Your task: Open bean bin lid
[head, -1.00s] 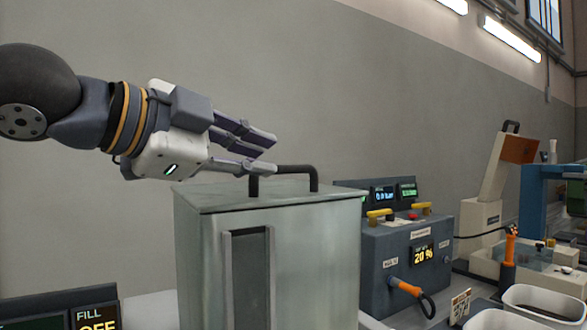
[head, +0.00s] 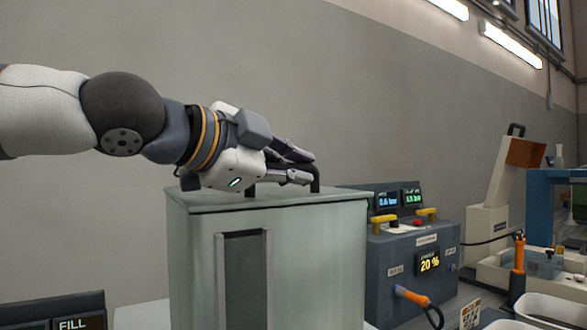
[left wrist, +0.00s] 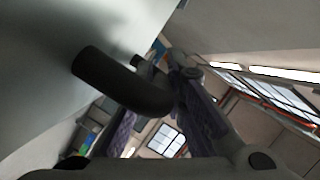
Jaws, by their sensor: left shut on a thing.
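The bean bin (head: 190,265) is a tall, pale grey-green box with a dark window slot in its front. Its flat lid (head: 345,196) lies level on top, with no gap seen. A dark bar handle (head: 316,183) stands on the lid. My left gripper (head: 306,168) is shut on the handle just above the lid, with fingers reaching in from the left. In the left wrist view, the curved handle (left wrist: 110,82) passes between the purple-grey fingers. The fingers hide much of the handle in the head view. My right gripper is not in view.
A blue-grey control box (head: 400,265) with yellow switches and a 20 % display stands right of the bin. An orange-handled lever (head: 412,296) sticks out of its front. A FILL panel (head: 75,322) is at lower left. White tubs (head: 550,308) are at lower right.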

